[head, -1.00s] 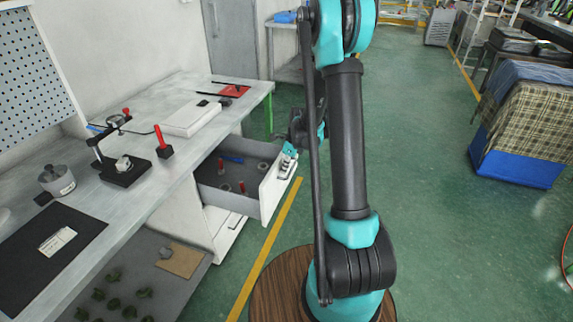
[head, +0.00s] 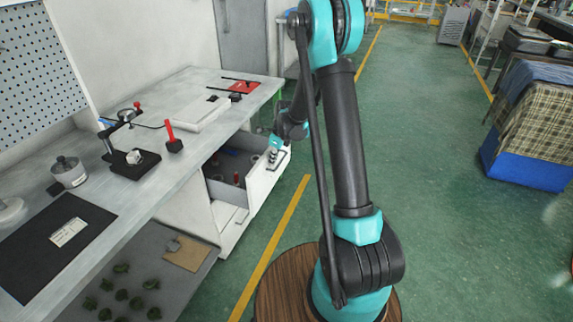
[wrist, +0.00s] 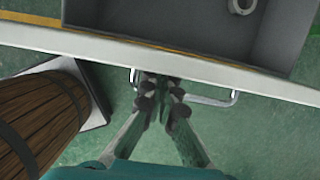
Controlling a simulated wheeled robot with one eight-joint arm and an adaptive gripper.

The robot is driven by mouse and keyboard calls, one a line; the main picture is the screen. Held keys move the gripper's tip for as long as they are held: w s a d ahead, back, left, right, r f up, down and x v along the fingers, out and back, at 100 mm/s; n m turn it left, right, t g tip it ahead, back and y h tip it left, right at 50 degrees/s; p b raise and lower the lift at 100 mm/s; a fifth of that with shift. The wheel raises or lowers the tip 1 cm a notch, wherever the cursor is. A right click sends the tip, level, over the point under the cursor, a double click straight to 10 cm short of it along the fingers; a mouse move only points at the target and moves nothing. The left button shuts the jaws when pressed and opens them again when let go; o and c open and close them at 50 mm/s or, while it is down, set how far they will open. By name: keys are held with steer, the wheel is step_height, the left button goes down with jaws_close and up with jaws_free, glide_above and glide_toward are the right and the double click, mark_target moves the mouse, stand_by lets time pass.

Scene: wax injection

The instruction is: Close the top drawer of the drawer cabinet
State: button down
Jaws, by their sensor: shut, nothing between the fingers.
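The drawer cabinet (head: 235,232) stands under the workbench. Its top drawer (head: 268,182) is partly pulled out; its grey inside shows, with several small items in it. In the wrist view the drawer's white front edge (wrist: 60,38) crosses the picture, with the grey tray behind it and a metal bar handle (wrist: 215,103) on its near side. My gripper (wrist: 163,84) is shut and empty, with its fingertips at the left part of the handle, close to the front panel. Whether they touch it I cannot tell.
The workbench (head: 190,160) above holds a white box (head: 203,112), a red-handled tool (head: 173,138), a small stand and a black mat (head: 45,245). A low shelf (head: 140,265) with several green pieces lies to the left. The green floor to the right is open.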

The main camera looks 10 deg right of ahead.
steer(key=w+a, duration=0.4)
steer(key=a, duration=0.3)
steer(key=w+a, duration=0.4)
steer(key=a, duration=0.4)
steer(key=shift+w, duration=0.4)
